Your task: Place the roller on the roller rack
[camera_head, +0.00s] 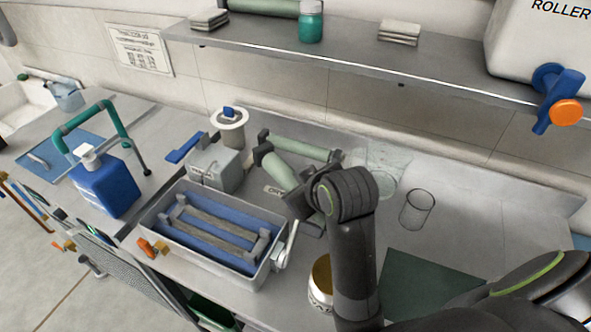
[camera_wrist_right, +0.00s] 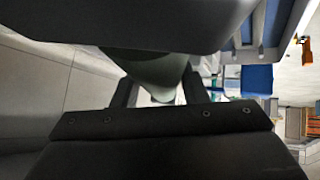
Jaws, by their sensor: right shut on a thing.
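A pale green roller (camera_head: 280,171) with dark ends is in my right gripper (camera_head: 301,203). It slants across the back of the counter, left of my dark arm. In the right wrist view, a pale green cylinder (camera_wrist_right: 158,70) sits between the fingers, partly hidden by the gripper body. Behind it, a second pale green roller (camera_head: 302,148) lies between dark end brackets (camera_head: 335,157), which look like the roller rack. The held roller and my gripper hide part of the rack. I cannot tell whether the held roller touches it. My left gripper is not in view.
A grey tray (camera_head: 151,216) with blue inside stands front left of my arm. A lidded box (camera_head: 214,168), a white spool (camera_head: 229,126) and a blue bottle (camera_head: 104,187) stand further left. A shelf (camera_head: 350,60) overhangs behind.

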